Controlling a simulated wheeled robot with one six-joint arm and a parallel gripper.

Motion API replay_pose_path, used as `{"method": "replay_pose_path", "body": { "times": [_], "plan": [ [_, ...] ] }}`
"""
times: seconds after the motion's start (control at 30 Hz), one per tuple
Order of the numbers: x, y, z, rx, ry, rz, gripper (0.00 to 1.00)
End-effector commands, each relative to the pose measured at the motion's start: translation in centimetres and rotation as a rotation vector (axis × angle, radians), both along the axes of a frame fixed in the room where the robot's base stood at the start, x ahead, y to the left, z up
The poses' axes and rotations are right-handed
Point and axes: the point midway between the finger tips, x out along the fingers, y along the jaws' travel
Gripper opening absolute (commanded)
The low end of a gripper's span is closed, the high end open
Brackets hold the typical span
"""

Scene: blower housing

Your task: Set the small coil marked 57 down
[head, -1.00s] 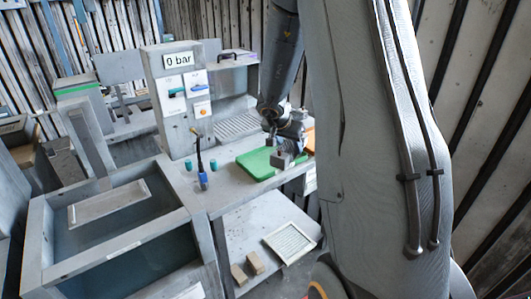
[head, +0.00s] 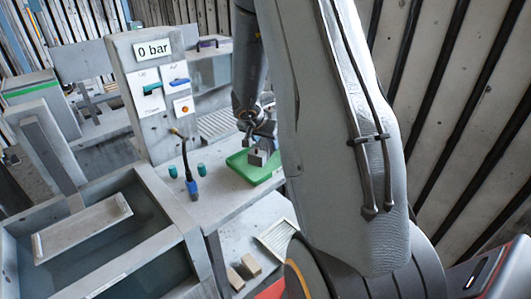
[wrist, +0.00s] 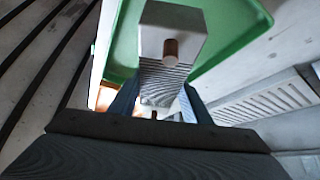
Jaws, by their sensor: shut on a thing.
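My gripper (head: 262,138) is shut on a small grey coil (head: 257,157) at the green tray (head: 243,170). In the wrist view, the coil (wrist: 165,75) is a grey block with a ridged middle and copper-coloured stubs, held between my dark fingers (wrist: 158,105). The green tray (wrist: 237,40) shows around and behind it. No mark 57 can be read on the coil. I cannot tell whether the coil touches the tray. My arm hides the tray's right side in the head view.
A panel marked 0 bar (head: 152,85) stands behind the bench. A blue-based upright hose (head: 191,182) and two teal caps (head: 173,171) are left of the tray. An open water tank (head: 95,240) is at front left. Wooden blocks (head: 243,270) lie on the lower shelf.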

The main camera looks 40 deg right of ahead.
Motion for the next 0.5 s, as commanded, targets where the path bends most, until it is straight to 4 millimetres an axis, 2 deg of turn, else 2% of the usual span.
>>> {"method": "replay_pose_path", "body": {
  "times": [0.23, 0.5],
  "plan": [
    [0.1, 0.1, -3.2, 0.0, 0.002, 0.003, 0.03],
    [0.1, 0.2, -3.5, 0.0, -0.001, 0.003, 0.03]
  ]
}}
